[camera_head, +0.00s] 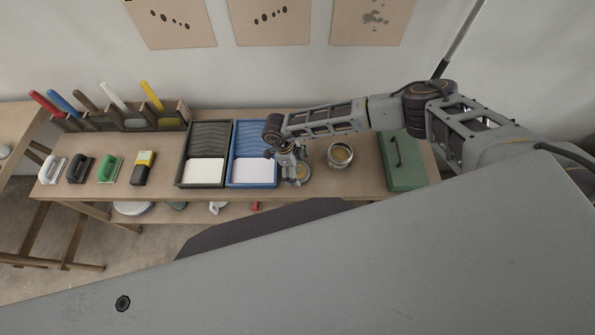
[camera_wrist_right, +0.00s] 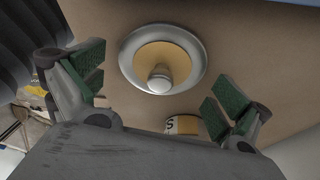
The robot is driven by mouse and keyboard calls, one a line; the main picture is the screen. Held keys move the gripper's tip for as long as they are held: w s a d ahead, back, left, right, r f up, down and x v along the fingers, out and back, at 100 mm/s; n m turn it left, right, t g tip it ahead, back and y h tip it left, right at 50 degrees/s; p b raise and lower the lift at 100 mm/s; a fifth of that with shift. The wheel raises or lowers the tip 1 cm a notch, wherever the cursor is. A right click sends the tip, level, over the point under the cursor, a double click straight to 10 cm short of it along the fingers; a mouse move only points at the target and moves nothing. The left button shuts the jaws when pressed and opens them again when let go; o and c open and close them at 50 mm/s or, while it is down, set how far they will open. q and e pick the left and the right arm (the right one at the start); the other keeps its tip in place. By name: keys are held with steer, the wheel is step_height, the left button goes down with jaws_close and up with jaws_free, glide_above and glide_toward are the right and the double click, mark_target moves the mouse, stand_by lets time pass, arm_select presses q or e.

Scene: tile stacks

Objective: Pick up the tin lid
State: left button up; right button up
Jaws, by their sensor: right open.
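The tin lid (camera_wrist_right: 193,45) is a round disc with a silvery rim, a tan middle and a pale round knob. In the wrist view it lies flat on the bench, ahead of my fingers. In the head view the lid (camera_head: 303,178) is partly hidden by my right gripper (camera_head: 288,160), which is over it and points down. My right gripper (camera_wrist_right: 165,85) is open, with green pads on either side and nothing between them. My left gripper is not in view.
A shiny open tin (camera_head: 340,157) stands right of the lid. A blue paint tray (camera_head: 252,160) is close on the left, with a black tray (camera_head: 205,160) beyond. A green box (camera_head: 402,165) stands further right. Brushes and hand tools fill the bench's left end.

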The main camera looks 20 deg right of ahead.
mark_target(298, 168)
steer(key=c, duration=0.9)
steer(key=shift+r, duration=0.65)
jaws_close()
steer(key=shift+r+b, duration=0.5)
steer(key=shift+r, duration=3.9)
